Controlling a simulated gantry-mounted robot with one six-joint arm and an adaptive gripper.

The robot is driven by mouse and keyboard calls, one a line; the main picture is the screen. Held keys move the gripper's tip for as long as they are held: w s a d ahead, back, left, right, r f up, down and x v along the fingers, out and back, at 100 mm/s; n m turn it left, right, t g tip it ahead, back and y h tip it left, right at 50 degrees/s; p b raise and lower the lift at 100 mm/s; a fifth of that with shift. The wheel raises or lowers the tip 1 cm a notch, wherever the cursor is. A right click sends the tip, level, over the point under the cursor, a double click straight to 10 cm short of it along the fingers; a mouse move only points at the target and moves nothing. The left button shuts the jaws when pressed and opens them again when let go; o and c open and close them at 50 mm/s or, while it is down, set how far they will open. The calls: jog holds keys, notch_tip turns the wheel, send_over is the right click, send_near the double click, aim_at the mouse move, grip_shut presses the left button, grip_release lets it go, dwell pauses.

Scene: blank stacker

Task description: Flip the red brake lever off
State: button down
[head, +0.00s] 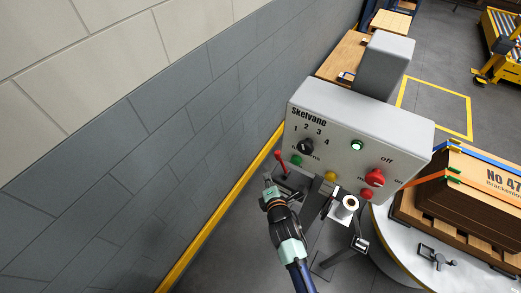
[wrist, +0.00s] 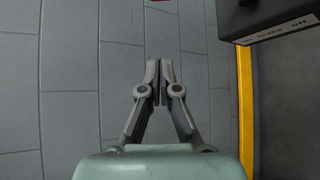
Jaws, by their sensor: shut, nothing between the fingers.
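The red brake lever (head: 280,163) stands up, tilted slightly left, at the left side of the grey control panel (head: 340,112). A sliver of red shows at the top edge there, perhaps the lever. My gripper (head: 267,180) is just below and left of the lever, apart from it in the head view. In the wrist view its fingers (wrist: 160,82) are closed together with nothing between them.
The panel carries a black dial (head: 305,147), a green lamp (head: 357,145), a red rotary switch (head: 375,178) and coloured buttons. A grey block wall (head: 150,150) runs along the left. A strapped crate (head: 485,180) on a pallet stands right.

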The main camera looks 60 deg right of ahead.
aim_at(283, 164)
jog(key=w+d+b, duration=0.1)
jog(key=d, duration=0.1)
jog(key=w+d+f+b, duration=0.1)
jog(key=d, duration=0.2)
jog(key=w+d+f+b, duration=0.1)
jog(key=d+b, duration=0.1)
jog(key=d, duration=0.1)
jog(key=shift+d+f, duration=0.15)
jog(key=shift+d, duration=0.05)
jog(key=shift+s+d+r, duration=0.15)
jog(key=shift+s+r, duration=0.05)
jog(key=shift+s, duration=0.1)
dwell(0.4)
